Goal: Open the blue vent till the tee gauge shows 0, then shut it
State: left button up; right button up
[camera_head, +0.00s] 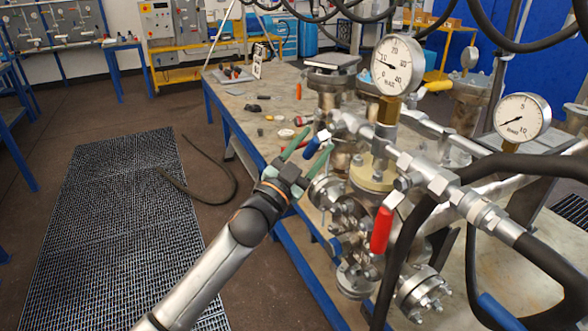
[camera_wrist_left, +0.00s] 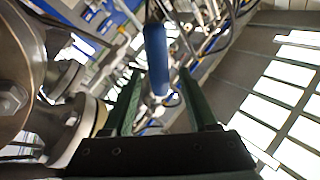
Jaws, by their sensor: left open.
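The blue vent handle (camera_head: 318,143) sits at the left end of the silver pipe fittings. My left gripper (camera_head: 320,139) is open, with its green fingers on either side of the handle. In the left wrist view the blue handle (camera_wrist_left: 157,60) shows between and ahead of the open green fingers (camera_wrist_left: 163,85), with no clear contact. A round gauge (camera_head: 398,65) stands on a brass stem over the tee; its needle points left, near the 10 mark. A second gauge (camera_head: 522,117) at the right has its needle toward the lower left. My right gripper is not in view.
A red handle (camera_head: 381,230) hangs below the fittings. Black hoses (camera_head: 440,200) cross the right side. Flanged vessels (camera_head: 330,85) stand on the workbench (camera_head: 240,97), with small loose parts near its far end.

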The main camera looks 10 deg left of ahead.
pick_arm(q)
jog(key=v, duration=0.8)
jog(key=shift+s+a+b, duration=0.2)
jog(key=shift+s+b, duration=0.05)
jog(key=shift+b, duration=0.05)
jog(key=shift+f, duration=0.1)
